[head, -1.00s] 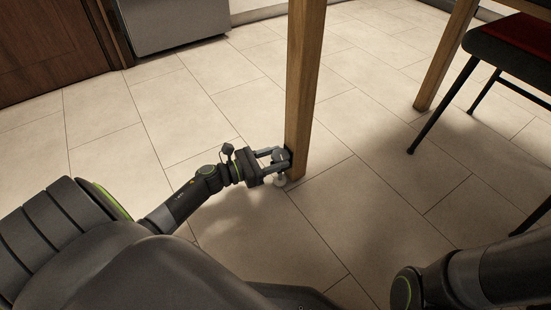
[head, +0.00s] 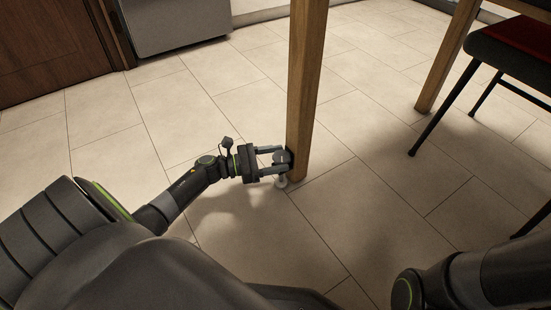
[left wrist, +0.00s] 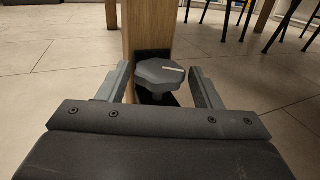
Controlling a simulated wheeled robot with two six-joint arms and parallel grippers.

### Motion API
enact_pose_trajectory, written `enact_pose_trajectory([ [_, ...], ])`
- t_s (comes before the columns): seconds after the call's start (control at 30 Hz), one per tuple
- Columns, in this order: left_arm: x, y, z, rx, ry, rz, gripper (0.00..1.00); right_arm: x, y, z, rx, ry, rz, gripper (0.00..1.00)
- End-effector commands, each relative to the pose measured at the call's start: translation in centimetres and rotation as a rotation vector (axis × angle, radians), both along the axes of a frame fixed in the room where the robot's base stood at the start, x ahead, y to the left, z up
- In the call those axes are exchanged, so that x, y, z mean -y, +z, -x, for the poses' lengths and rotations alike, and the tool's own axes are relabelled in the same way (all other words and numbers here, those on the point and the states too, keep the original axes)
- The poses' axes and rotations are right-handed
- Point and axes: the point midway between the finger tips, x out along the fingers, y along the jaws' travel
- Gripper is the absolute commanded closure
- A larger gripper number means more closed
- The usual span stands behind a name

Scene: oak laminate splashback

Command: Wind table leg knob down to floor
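The wooden table leg (head: 304,90) stands in the middle of the head view. A dark grey lobed knob (left wrist: 160,74) with a pale line on its top sits by a dark plate at the leg's lower end; in the head view the knob (head: 282,157) is partly covered by my fingers. My left gripper (head: 275,160) reaches in from the left. In the left wrist view its fingers (left wrist: 160,88) are open on either side of the knob, with gaps. My right gripper is out of view.
A second table leg (head: 447,60) and a chair with a red seat (head: 515,42) stand to the right. A grey appliance (head: 180,20) and a brown wooden door (head: 50,50) are at the back. The tiled floor (head: 110,130) left of the leg is clear.

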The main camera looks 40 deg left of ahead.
Motion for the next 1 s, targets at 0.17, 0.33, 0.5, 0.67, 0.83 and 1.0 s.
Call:
enact_pose_trajectory([
  [0.17,0.0,0.0,0.0,-0.001,0.001,-0.001,0.32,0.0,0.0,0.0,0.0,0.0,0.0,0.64],
  [0.33,0.0,-0.1,0.0,-0.001,0.002,-0.001,0.32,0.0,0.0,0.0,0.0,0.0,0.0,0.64],
  [0.5,-0.2,-0.1,0.2,-0.002,0.002,-0.002,0.32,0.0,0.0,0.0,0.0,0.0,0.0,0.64],
  [0.67,-1.5,-0.2,1.5,-0.005,0.003,-0.005,0.32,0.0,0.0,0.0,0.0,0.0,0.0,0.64],
  [0.83,-4.1,-0.2,4.4,-0.007,0.003,-0.007,0.32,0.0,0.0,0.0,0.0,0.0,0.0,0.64],
  [1.0,-7.0,-0.2,7.5,-0.007,0.003,-0.005,0.32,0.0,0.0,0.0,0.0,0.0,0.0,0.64],
])
